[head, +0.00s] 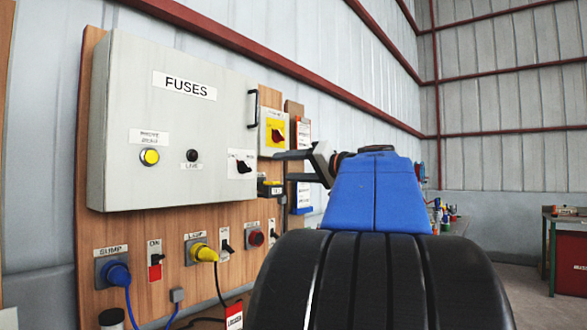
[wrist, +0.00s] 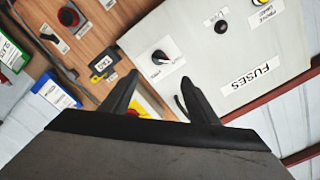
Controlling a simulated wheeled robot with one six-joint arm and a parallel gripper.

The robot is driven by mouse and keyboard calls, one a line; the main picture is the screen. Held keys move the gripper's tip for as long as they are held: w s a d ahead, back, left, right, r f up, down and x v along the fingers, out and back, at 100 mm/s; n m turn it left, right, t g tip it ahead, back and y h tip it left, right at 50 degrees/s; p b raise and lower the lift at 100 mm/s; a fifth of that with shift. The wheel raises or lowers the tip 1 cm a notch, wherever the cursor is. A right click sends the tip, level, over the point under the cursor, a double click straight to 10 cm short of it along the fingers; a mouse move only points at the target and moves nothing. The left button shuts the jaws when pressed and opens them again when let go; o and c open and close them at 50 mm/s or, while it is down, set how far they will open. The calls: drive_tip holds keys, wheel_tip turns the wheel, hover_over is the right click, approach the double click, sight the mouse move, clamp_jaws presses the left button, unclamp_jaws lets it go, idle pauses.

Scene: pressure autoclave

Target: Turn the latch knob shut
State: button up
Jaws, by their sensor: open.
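A black latch knob (head: 244,167) sits on a small white labelled plate at the lower right of the grey fuse box (head: 130,90). The label is too small to read. The box door looks closed. In the wrist view the knob (wrist: 162,57) lies beyond my fingertips, roughly between them, with a light mark on it. My gripper (head: 283,165) is open and empty, to the right of the knob and apart from it. In the wrist view its two fingers (wrist: 160,76) stand wide apart. The gripper partly hides the yellow switch plate (wrist: 140,105) there.
A black handle (head: 253,108) stands out from the box's right edge. A yellow plate with a red knob (head: 277,133) is just right of it. Below are a blue plug (head: 117,273), a yellow plug (head: 205,253) and hanging cables. A yellow button (head: 149,157) is on the box.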

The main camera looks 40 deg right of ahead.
drive_tip(key=shift+s+d, duration=0.1)
drive_tip(key=shift+s, duration=0.6)
drive_tip(key=s+a+f+n+g+y, duration=0.1)
drive_tip(key=a+f+g, duration=0.3)
drive_tip(key=a+f, duration=0.9)
drive_tip(key=s+a+f+n+g+y, duration=0.15)
drive_tip(key=a+f+g, duration=0.25)
drive_tip(key=a+f, duration=0.9)
drive_tip(key=s+a+f+n+g+h, duration=0.1)
drive_tip(key=s+f, duration=0.4)
drive_tip(key=f, duration=0.3)
drive_tip(key=s+a+f+n+g+h, duration=0.1)
drive_tip(key=s+f+n+g+h, duration=0.1)
drive_tip(key=s+f, duration=0.4)
drive_tip(key=s+a+f+n+g+h, duration=0.1)
drive_tip(key=s+f, duration=0.4)
drive_tip(key=f, duration=0.6)
drive_tip(key=shift+s+f+n+g+h, duration=0.3)
drive_tip(key=shift+f+n+g+h, duration=0.05)
drive_tip(key=shift+g+h, duration=0.2)
drive_tip(key=shift+a, duration=0.1)
